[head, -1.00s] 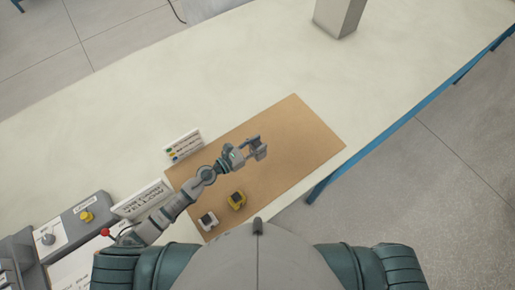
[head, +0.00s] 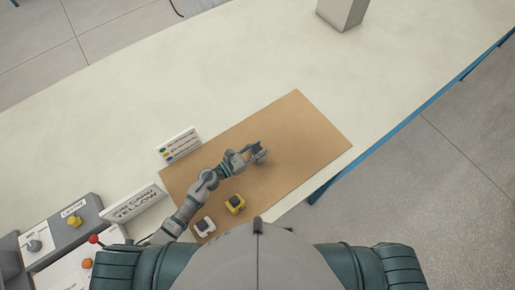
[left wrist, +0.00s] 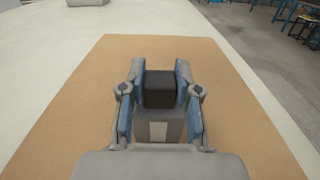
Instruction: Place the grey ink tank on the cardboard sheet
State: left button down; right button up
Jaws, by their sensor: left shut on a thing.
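The cardboard sheet (head: 303,127) lies flat on the pale table and is brown. My left gripper (head: 260,155) is over the middle of the sheet. In the left wrist view my left gripper (left wrist: 160,90) is shut on the grey ink tank (left wrist: 160,125), a grey block with a dark top, held between the two fingers. The tank's underside is hidden, so I cannot tell whether it touches the sheet. My right gripper is not in view.
A small sign with coloured dots (head: 178,145) and a sign reading "yellow" (head: 133,206) stand at the sheet's left. A grey block (head: 342,12) stands at the back. The sheet's right half is clear.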

pick_arm(q)
jog(key=c, duration=0.8)
grip_release()
jog(key=shift+f, duration=0.1)
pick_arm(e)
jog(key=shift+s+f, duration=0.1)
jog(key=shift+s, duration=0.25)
pick_arm(q)
jog(key=b+v, duration=0.1)
jog(key=v, duration=0.2)
jog(key=shift+s+a+f, duration=0.1)
jog(key=shift+s+a, duration=0.1)
jog(key=shift+a, duration=0.05)
jog(key=b+v, duration=0.1)
jog(key=v, duration=0.7)
jog(key=shift+w+b, duration=0.1)
jog(key=shift+b, duration=0.3)
jog(key=shift+a, duration=0.2)
jog(key=shift+r, duration=0.25)
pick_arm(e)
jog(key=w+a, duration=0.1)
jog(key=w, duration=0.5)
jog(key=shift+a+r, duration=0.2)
